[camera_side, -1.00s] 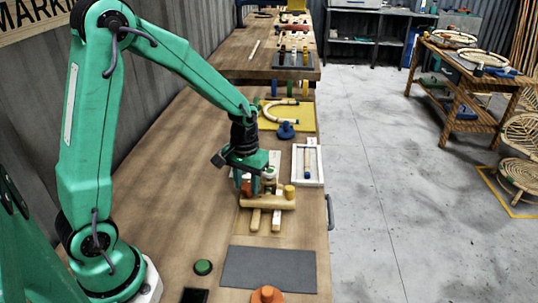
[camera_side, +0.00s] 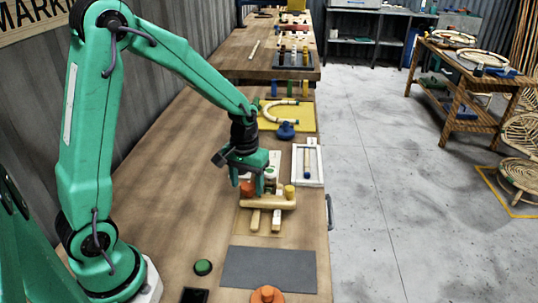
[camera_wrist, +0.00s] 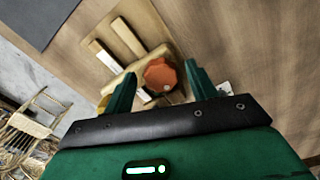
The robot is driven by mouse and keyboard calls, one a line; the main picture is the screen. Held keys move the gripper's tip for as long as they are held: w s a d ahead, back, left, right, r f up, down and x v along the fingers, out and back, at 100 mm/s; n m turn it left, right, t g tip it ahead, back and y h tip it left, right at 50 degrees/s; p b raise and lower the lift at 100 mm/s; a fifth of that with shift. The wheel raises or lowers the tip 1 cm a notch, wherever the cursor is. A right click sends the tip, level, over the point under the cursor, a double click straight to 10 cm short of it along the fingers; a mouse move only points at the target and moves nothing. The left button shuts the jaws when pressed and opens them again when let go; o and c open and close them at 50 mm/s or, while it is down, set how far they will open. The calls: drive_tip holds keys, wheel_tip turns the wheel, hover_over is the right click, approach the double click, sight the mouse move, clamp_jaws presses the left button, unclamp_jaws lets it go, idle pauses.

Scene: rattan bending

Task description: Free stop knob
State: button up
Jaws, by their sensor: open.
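The orange-red stop knob (camera_side: 247,189) sits at the left end of a pale wooden bar fixture (camera_side: 268,202), which also has a yellow peg (camera_side: 289,191) at its right end. In the wrist view the knob (camera_wrist: 160,74) is faceted and shows between my two green fingertips, with a gap on each side. My gripper (camera_side: 248,183) is open, pointing down close over the knob, and holds nothing. I cannot tell how far down the fingers reach beside the knob. My gripper hides part of the fixture's back.
A white tray (camera_side: 295,165) with a stick lies right of the fixture. Behind are a blue knob (camera_side: 286,131) and a yellow board (camera_side: 299,122) with a bent piece. A grey mat (camera_side: 270,282), green button (camera_side: 203,267) and orange disc (camera_side: 267,297) lie in front. The left table is clear.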

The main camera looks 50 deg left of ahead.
sight(245, 188)
drive_tip(key=shift+r, duration=3.9)
drive_tip(key=shift+r, duration=0.1)
drive_tip(key=s+d+r+m+t, duration=0.2)
drive_tip(key=s+r, duration=0.2)
drive_tip(key=s, duration=0.3)
drive_tip(key=s+d+r+m+t, duration=0.2)
drive_tip(key=s+r, duration=0.3)
drive_tip(key=s, duration=0.3)
drive_tip(key=shift+d+r+m+t, duration=0.15)
drive_tip(key=shift+r+m+t, duration=0.15)
drive_tip(key=shift+t, duration=0.5)
